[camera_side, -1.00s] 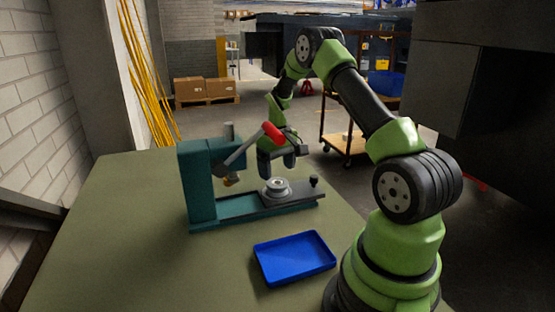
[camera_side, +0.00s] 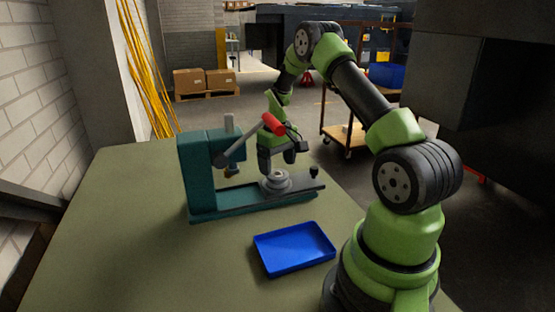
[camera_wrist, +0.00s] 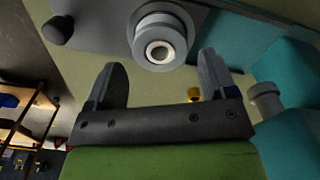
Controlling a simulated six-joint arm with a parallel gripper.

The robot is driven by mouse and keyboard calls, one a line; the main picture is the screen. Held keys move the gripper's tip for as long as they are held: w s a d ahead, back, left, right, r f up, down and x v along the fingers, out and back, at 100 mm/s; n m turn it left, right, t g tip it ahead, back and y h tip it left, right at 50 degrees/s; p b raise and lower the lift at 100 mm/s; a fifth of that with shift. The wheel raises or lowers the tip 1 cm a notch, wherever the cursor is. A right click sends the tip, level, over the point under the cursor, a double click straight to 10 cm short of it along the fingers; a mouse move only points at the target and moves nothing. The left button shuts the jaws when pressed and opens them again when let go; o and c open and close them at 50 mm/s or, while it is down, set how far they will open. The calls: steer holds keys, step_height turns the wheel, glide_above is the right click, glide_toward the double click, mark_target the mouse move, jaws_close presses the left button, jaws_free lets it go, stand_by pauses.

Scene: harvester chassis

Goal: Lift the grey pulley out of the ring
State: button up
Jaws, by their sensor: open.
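The grey pulley (camera_side: 276,178) sits in the ring (camera_side: 276,189) on the sliding plate of the teal press. In the wrist view the pulley (camera_wrist: 160,48) is a round grey piece with a pale hole, inside a wider grey ring (camera_wrist: 160,14). My gripper (camera_side: 278,164) is behind and just above the pulley in the side view. Its two fingers (camera_wrist: 162,72) are spread and empty in the wrist view, with the pulley just beyond their tips, between them. I cannot tell the exact gap between the fingers and the pulley.
The teal press (camera_side: 197,175) has a lever with a red handle (camera_side: 272,123) close to my gripper. A black knob (camera_side: 314,171) stands at the plate's right end. An empty blue tray (camera_side: 294,248) lies in front. The green tabletop (camera_side: 120,240) is clear at left.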

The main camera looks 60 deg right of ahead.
mark_target(278, 174)
steer(key=shift+f, duration=2.2)
steer(key=shift+r, duration=0.1)
steer(key=c, duration=0.7)
steer(key=shift+r, duration=3.5)
